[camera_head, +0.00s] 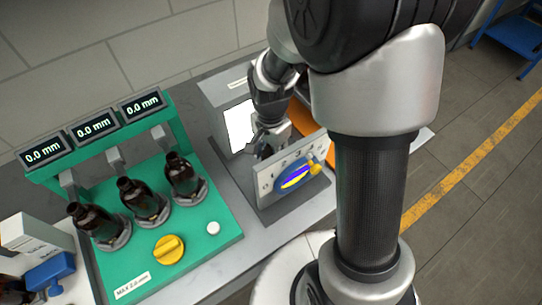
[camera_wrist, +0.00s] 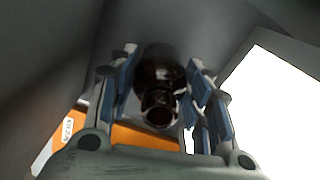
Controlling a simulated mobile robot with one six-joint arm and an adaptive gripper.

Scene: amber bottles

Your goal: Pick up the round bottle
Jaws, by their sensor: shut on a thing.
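A dark amber bottle (camera_wrist: 160,72) with a round neck is between my gripper's blue-padded fingers in the wrist view, its mouth toward the camera. My gripper (camera_wrist: 163,88) is shut on it, with the pads on both sides of the body. In the head view my gripper (camera_head: 268,142) is down behind the numbered panel, and the held bottle is hidden there. Three other amber bottles (camera_head: 97,226), (camera_head: 142,201), (camera_head: 184,177) stand in a row on the green fixture.
The numbered panel (camera_head: 265,187) with a blue and yellow dial stands just in front of my gripper. A bright white panel (camera_head: 240,127) is close on its left. The green fixture (camera_head: 205,248) has displays reading 0.0 mm, a yellow knob (camera_head: 169,249) and a white button (camera_head: 213,228). An orange surface (camera_wrist: 130,136) lies nearby.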

